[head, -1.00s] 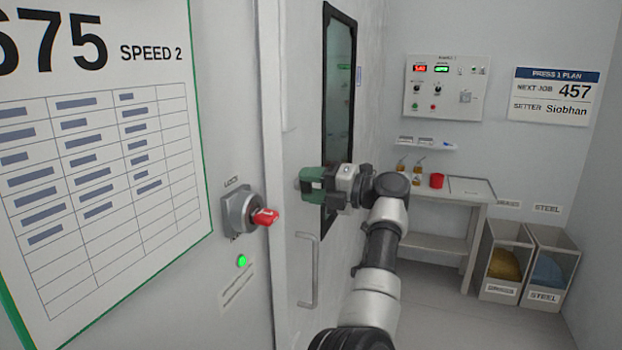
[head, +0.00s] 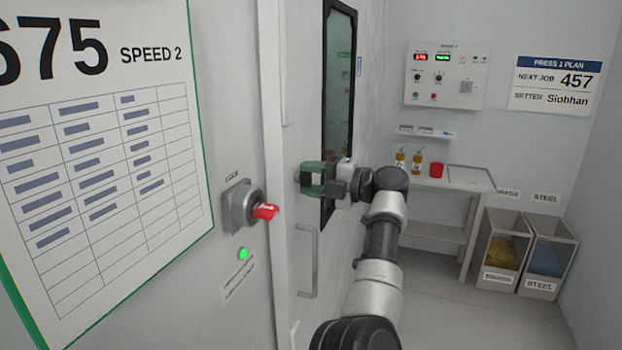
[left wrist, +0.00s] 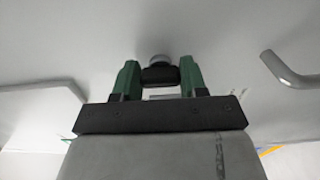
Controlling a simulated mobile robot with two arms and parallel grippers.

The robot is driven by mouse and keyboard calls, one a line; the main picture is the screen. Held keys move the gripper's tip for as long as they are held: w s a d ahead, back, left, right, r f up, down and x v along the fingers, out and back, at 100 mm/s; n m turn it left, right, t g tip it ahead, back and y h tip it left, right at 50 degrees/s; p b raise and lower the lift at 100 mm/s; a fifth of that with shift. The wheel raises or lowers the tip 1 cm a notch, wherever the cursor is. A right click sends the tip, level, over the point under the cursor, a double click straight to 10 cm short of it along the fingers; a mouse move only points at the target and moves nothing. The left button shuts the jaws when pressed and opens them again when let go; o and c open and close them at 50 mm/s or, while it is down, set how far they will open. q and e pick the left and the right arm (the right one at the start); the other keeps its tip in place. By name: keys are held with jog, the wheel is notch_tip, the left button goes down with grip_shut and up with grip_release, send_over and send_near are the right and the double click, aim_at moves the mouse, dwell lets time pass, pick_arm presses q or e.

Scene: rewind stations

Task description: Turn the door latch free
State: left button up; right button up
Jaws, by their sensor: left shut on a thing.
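The door latch (left wrist: 158,76) is a dark bar on a round grey hub on the pale door (head: 302,120). In the left wrist view it lies between the two green fingers of my left gripper (left wrist: 159,78). In the head view my left gripper (head: 313,178) is at the door face beside the window and above the handle, shut on the latch. The fingers hide most of the latch there. The door looks closed. My right gripper is not in view.
A grey bent door handle (head: 312,262) is just below my gripper; it also shows in the left wrist view (left wrist: 288,72). A lock with a red key (head: 265,211) and a lit green lamp (head: 243,253) is to the left. A bench (head: 450,186) and bins stand behind.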

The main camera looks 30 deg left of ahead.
pick_arm(q)
jog(key=o, duration=0.9)
jog(key=shift+d, duration=0.15)
jog(key=shift+b+v, duration=1.8)
jog(key=shift+v, duration=3.5)
